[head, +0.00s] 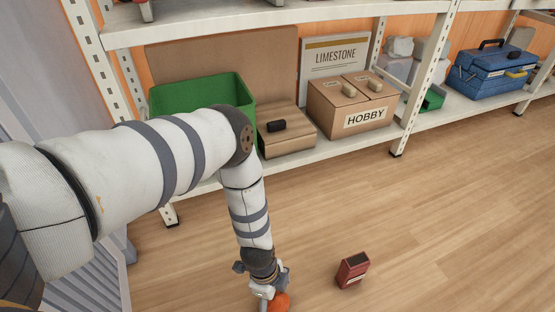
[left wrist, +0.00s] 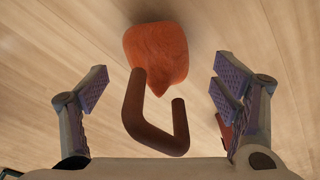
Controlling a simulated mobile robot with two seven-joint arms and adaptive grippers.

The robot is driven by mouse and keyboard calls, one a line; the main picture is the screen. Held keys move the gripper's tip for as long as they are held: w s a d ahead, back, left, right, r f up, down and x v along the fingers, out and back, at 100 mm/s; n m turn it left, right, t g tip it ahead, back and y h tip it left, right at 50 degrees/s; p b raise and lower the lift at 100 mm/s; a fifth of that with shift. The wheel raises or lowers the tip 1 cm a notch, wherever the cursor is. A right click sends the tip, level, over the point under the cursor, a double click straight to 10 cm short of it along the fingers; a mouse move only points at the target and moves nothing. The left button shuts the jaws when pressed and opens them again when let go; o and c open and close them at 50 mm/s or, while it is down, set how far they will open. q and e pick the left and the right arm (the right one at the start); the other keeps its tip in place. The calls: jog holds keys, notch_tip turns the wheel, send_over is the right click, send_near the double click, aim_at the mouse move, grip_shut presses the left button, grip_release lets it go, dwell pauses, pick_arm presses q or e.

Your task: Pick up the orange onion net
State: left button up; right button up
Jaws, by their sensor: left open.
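The orange onion net (head: 279,302) is on the wooden floor at the bottom of the head view, partly hidden by my left gripper (head: 266,284). In the left wrist view the net (left wrist: 157,50) is a rounded orange bag tapering to a point towards me. A brown bent handle-like piece (left wrist: 133,105) lies at its near end; I cannot tell whether it is joined to the net. My left gripper (left wrist: 160,92) is open, its fingers on either side of the brown piece and the net's tip, with gaps on both sides. My right gripper is not in view.
A dark red box (head: 352,270) stands on the floor right of the net. A white shelf (head: 395,135) behind holds a green bin (head: 205,93), a HOBBY box (head: 350,105) and a blue toolbox (head: 492,72). The floor at right is clear.

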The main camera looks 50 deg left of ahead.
pick_arm(q)
jog(key=shift+d+f, duration=0.1)
jog(key=shift+f, duration=0.3)
jog(key=shift+r, duration=0.15)
jog(key=c, duration=1.6)
